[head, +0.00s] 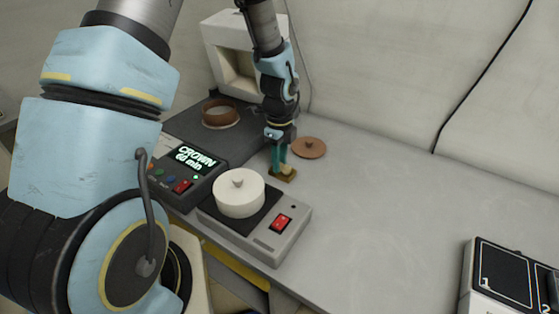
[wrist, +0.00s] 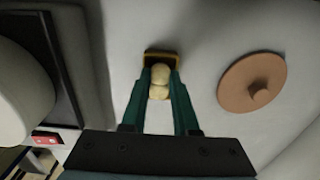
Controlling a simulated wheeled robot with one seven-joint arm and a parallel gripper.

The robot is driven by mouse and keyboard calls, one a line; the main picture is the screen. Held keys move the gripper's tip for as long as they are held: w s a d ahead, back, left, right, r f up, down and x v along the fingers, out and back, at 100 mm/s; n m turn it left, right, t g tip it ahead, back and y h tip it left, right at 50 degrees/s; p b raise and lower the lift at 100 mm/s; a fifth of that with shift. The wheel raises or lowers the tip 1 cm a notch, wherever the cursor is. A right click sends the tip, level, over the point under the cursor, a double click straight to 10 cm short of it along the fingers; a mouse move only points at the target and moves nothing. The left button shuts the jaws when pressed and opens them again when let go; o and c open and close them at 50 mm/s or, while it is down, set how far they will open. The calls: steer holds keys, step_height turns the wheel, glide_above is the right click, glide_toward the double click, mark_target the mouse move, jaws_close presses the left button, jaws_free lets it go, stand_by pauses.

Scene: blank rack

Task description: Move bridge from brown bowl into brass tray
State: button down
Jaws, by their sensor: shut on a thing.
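The bridge (wrist: 160,77) is a pale cream piece with rounded lumps, held between the teal fingers of my gripper (wrist: 160,74). In the head view my gripper (head: 281,162) points down at the small brass tray (head: 290,180), and the pale bridge (head: 288,170) shows at the tray. The brass tray's far rim (wrist: 163,53) shows just past the fingertips in the wrist view. I cannot tell whether the bridge touches the tray floor. The brown bowl (head: 222,124) stands open on the dark unit at the left, away from my gripper.
A copper-brown knobbed lid (head: 309,148) lies right of the tray. A control box (head: 188,170) reads "CROWN 60 min". The table is clear to the right, up to another unit (head: 505,275).

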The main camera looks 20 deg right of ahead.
steer(key=shift+s+a+f+b, duration=0.15)
steer(key=shift+f+b, duration=0.05)
steer(key=shift+f, duration=0.3)
steer(key=shift+s+a+f+b, duration=0.1)
steer(key=shift+f+b, duration=0.1)
steer(key=shift+f, duration=0.25)
steer(key=c, duration=0.8)
jaws_free()
steer(key=shift+c, duration=0.2)
steer(key=shift+o, duration=0.8)
steer(key=shift+r, duration=0.1)
steer(key=shift+w+d+r, duration=0.1)
steer(key=shift+w+r, duration=0.1)
steer(key=shift+r, duration=0.4)
step_height(320, 180, up, 12)
steer(key=b, duration=0.1)
steer(key=s+a+r+n, duration=0.1)
steer(key=s+a+n, duration=0.1)
steer(key=a+n, duration=1.1)
steer(key=s+a+r+n+t, duration=0.1)
steer(key=s+a+n, duration=0.1)
steer(key=a+n, duration=1.1)
steer(key=shift+s+r+n+t, duration=0.2)
steer(key=shift+s+n+t, duration=0.1)
steer(key=shift+n, duration=0.3)
steer(key=shift+w, duration=0.1)
